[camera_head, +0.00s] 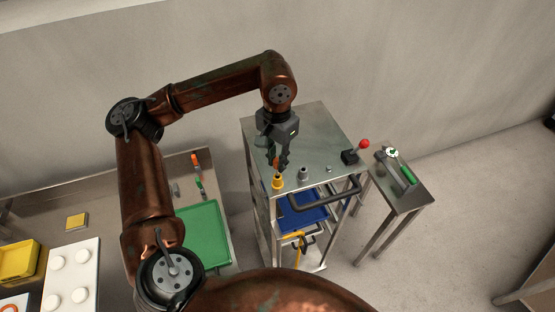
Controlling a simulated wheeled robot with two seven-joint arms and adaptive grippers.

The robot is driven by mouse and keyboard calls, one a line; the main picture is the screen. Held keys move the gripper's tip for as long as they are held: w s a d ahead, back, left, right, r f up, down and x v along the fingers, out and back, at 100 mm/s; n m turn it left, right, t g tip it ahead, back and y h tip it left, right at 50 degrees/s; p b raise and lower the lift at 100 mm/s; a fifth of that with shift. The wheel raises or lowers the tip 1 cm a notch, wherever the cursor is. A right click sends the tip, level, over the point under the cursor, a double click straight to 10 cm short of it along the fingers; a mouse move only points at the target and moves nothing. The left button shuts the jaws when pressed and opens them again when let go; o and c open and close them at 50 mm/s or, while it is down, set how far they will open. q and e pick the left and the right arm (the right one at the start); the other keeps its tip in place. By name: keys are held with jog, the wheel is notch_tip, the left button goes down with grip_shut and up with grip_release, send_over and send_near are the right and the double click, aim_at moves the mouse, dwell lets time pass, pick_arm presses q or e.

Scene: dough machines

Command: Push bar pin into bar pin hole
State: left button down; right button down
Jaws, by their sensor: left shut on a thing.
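My left gripper (279,163) hangs down over the front left corner of the metal cart top (312,128). It is shut on a small orange piece, which I take to be the bar pin (276,162); the fingers hide part of it. Just below is a yellow collar-like fitting (278,183) at the cart's front edge. The orange piece seems to be right above or in this fitting; I cannot tell which. A grey metal fitting (304,174) and a smaller one (328,169) stand to the right. Which of them has the pin hole is unclear. My right gripper is out of view.
A black handle bar (325,198) runs along the cart's front. A red-knobbed lever (363,144) stands at its right corner. A side table (405,195) holds a green-handled tool (408,174). On the left bench lie a green tray (203,232) and a yellow bin (18,261).

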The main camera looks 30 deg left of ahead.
aim_at(277, 175)
pick_arm(q)
jog(key=shift+f+b, duration=0.45)
jog(key=shift+f, duration=0.2)
jog(key=shift+f+b, duration=0.45)
jog(key=shift+f, duration=0.15)
jog(key=shift+f+b, duration=0.35)
jog(key=shift+f, duration=0.15)
jog(key=shift+f+b, duration=0.45)
jog(key=shift+f, duration=0.15)
jog(key=c, duration=1.7)
grip_release()
jog(key=shift+o, duration=1.3)
jog(key=shift+r+p, duration=0.3)
jog(key=shift+r, duration=0.2)
